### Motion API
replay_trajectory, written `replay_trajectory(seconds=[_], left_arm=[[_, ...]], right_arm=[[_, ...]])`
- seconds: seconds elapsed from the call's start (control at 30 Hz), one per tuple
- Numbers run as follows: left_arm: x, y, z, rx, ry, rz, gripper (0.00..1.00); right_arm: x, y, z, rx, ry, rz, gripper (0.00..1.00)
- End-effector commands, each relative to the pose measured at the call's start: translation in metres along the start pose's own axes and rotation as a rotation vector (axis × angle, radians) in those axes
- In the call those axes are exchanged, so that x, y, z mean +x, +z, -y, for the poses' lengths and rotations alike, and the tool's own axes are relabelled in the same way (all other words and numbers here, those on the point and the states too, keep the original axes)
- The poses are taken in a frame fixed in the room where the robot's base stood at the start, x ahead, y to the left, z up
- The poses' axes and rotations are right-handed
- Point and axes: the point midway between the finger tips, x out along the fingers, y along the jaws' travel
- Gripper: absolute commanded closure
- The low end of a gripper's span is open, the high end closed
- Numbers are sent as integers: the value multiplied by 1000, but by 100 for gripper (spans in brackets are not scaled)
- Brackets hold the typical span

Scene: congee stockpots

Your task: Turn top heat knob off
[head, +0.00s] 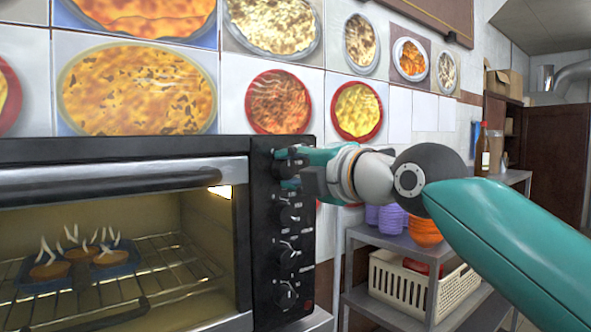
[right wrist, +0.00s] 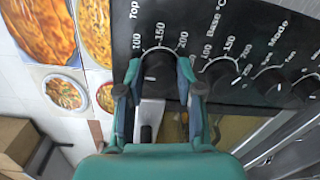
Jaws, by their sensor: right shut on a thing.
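The black oven (head: 120,148) stands at the left with its dark control panel (head: 266,242) on its right side, bearing a column of knobs. My right gripper (head: 286,168) reaches in from the right to the uppermost knob. In the right wrist view, its two fingers (right wrist: 158,82) close on either side of the top heat knob (right wrist: 158,63). That knob is black, under the word "Top", with marks for 100, 150 and 200 around it. The fingers hide most of it in the head view. I cannot make out its pointer. My left gripper is out of view.
The base heat knob (right wrist: 222,78) sits close beside the right finger in the wrist view, with the mode knob (right wrist: 270,84) beyond. Inside the lit oven, a tray (head: 45,283) holds steaming food. A metal shelf (head: 388,240) with a basket (head: 405,286) stands to the right.

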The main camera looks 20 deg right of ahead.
Motion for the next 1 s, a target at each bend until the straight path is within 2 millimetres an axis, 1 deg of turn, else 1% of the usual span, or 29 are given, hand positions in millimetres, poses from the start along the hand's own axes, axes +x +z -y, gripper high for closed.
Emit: replay_trajectory(seconds=[0.03, 0.3, 0.33, 0.4, 0.47, 0.83, 0.97, 1.0], left_arm=[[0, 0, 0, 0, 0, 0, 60], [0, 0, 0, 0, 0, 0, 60], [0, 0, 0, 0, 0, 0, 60], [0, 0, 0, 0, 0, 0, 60], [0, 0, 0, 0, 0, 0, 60], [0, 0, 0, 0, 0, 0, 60], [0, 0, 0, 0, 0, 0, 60], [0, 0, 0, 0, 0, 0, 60]], right_arm=[[2, -3, 5, -5, -14, -6, 99], [2, -3, 6, -5, -16, -6, 99], [2, -3, 6, -4, -16, -6, 59], [2, -2, 6, -4, -15, -6, 48], [2, -2, 5, -3, -13, -5, 39], [-2, 0, 2, -2, -5, -1, 39], [-15, 0, 1, -2, -4, -2, 39], [-21, 0, 1, -2, -3, -1, 39]])
